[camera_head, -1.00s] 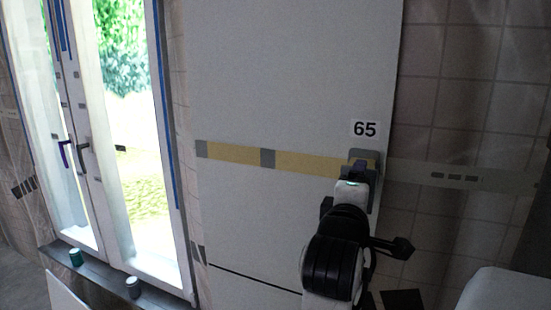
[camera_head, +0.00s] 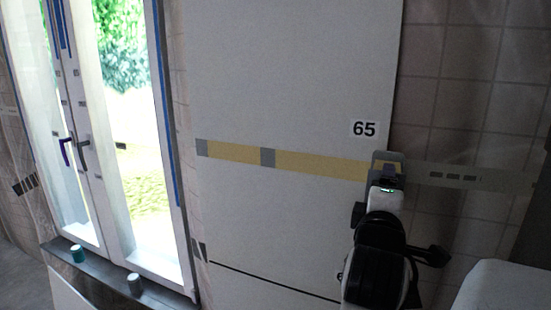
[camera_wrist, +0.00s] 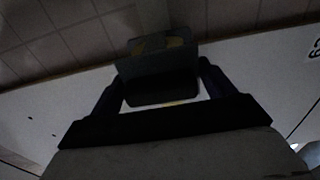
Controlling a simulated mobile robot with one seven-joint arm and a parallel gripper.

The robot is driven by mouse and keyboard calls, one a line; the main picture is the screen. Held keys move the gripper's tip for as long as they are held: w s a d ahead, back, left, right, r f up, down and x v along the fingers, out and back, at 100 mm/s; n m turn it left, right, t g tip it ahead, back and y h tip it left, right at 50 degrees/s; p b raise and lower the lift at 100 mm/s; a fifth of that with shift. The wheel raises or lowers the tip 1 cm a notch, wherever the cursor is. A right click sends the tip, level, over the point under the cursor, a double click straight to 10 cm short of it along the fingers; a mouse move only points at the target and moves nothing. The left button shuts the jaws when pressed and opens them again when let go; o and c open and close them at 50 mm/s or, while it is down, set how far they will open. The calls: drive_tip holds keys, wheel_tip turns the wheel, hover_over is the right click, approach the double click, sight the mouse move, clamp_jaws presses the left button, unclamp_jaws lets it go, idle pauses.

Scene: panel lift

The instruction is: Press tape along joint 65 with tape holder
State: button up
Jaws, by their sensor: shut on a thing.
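A yellow tape strip (camera_head: 320,164) runs across the pale panel (camera_head: 300,80) along the joint, below and left of the label 65 (camera_head: 364,129). Grey patches sit at its left end and partway along. The grey tape holder (camera_head: 394,157) is at the panel's right edge, at the strip's right end. My gripper (camera_head: 388,180) is shut on the holder; its fingers partly cover it. In the wrist view the holder (camera_wrist: 160,88) sits between the two fingers (camera_wrist: 162,98), with a yellowish bit on it. Whether the holder touches the panel is not clear.
Tiled wall (camera_head: 455,85) lies right of the panel, with a pale band (camera_head: 455,176) crossing it. A window (camera_head: 125,150) is at left, its sill (camera_head: 105,283) holding a green can (camera_head: 77,254) and a grey can (camera_head: 134,284). A white rounded object (camera_head: 500,292) is at lower right.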

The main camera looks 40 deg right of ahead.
drive_tip(key=w+a+p, duration=0.2)
drive_tip(key=w+a, duration=0.4)
drive_tip(key=w, duration=0.9)
drive_tip(key=w+a+p, duration=0.3)
drive_tip(key=w+a, duration=0.4)
drive_tip(key=w, duration=0.9)
drive_tip(key=w+a+p, duration=0.3)
drive_tip(key=w+a, duration=0.3)
drive_tip(key=w, duration=0.9)
drive_tip(key=shift+w+a, duration=0.25)
drive_tip(key=shift+w, duration=0.15)
idle(0.8)
drive_tip(key=v, duration=0.7)
idle(0.4)
idle(0.5)
